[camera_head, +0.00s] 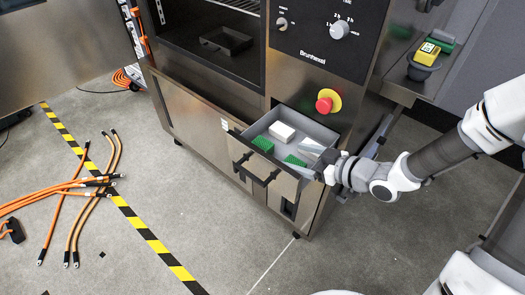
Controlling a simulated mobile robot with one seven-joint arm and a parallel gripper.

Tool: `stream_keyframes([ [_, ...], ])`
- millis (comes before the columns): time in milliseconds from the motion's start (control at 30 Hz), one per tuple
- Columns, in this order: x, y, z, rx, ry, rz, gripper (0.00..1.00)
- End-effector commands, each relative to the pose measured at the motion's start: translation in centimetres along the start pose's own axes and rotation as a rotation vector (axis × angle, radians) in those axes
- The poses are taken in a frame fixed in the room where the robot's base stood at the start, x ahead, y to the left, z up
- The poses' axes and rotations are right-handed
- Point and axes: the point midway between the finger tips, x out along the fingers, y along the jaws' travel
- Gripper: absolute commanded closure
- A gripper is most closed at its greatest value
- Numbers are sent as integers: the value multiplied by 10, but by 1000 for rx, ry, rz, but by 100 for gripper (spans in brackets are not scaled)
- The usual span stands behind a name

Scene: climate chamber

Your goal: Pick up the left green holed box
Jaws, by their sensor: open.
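The left green holed box (263,144) lies at the left front of the open drawer (248,131). A second green box (294,161) lies further right along the drawer's front side. My gripper (321,167) is at the drawer's right front corner, close to the second green box and well apart from the left one. It is open; its fingers are small in this view, and I see nothing held in them. My arm reaches in from the right.
A white box (282,132) and a pale box (311,148) share the drawer. A red button (324,104) sits on the panel above it. The drawer has dark handles (254,170) in front. Orange cables (85,190) lie on the floor at left.

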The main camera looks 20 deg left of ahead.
Motion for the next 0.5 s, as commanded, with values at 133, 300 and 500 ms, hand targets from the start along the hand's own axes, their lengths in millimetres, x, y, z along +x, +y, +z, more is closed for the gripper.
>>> stream_keyframes([
  [133,16,0,0,0,1,-1,12],
  [300,28,0,1,0,0,-1,12],
  [500,61,-1,2,-1,1,-2,12],
])
